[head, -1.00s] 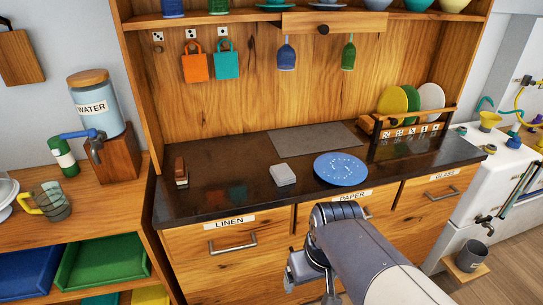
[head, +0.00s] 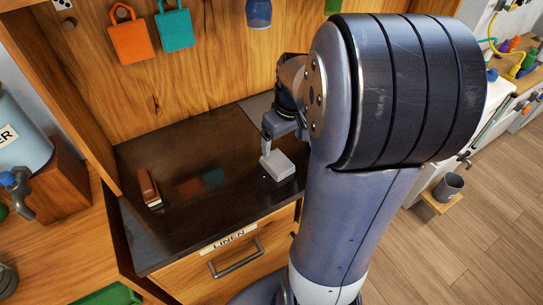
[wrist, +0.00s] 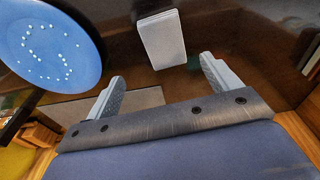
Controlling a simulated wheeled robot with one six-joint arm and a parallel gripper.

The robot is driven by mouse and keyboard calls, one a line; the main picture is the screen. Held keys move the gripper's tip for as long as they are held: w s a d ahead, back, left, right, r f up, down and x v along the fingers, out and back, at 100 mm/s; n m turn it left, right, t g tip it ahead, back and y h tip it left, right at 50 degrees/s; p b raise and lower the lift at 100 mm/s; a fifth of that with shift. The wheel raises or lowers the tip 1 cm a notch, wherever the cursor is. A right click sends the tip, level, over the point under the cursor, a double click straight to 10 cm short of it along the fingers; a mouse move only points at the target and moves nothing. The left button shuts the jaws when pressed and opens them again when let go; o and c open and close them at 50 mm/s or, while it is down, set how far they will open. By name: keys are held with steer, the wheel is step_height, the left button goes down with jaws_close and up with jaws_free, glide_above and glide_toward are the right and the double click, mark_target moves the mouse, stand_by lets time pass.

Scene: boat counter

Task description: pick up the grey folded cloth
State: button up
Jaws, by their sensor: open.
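The grey folded cloth (head: 281,167) lies on the dark countertop as a small pale block, just past my gripper's fingers in the head view. In the wrist view the cloth (wrist: 163,39) sits beyond the fingertips, roughly centred between them and not enclosed. My gripper (wrist: 161,70) is open and empty, its two grey fingers spread apart. In the head view my gripper (head: 267,142) is above the counter close to the cloth, partly hidden by my arm; I cannot tell its exact height.
A blue speckled plate (wrist: 50,45) lies left of the cloth in the wrist view. A brown block-like object (head: 149,188) stands on the counter's left part. Orange (head: 131,36) and teal (head: 175,27) bags hang on the back panel. The counter between the brown object and cloth is clear.

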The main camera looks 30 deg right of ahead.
mark_target(277, 161)
steer(key=f, duration=0.3)
steer(key=shift+w+f, duration=0.15)
steer(key=shift+w, duration=0.05)
steer(key=shift+w+a+f+p, duration=0.1)
steer(key=shift+a+f+p, duration=0.05)
steer(key=shift+f, duration=0.75)
steer(key=shift+w+a+f+p, duration=0.1)
steer(key=shift+a+f+p, duration=0.1)
steer(key=shift+f, duration=0.65)
steer(key=shift+w+a+f+p, duration=0.1)
steer(key=shift+a+f, duration=0.05)
steer(key=shift+f, duration=0.75)
steer(key=shift+c, duration=0.6)
steer(key=c, duration=1)
steer(key=shift+o, duration=0.2)
step_height(277, 161, up, 10)
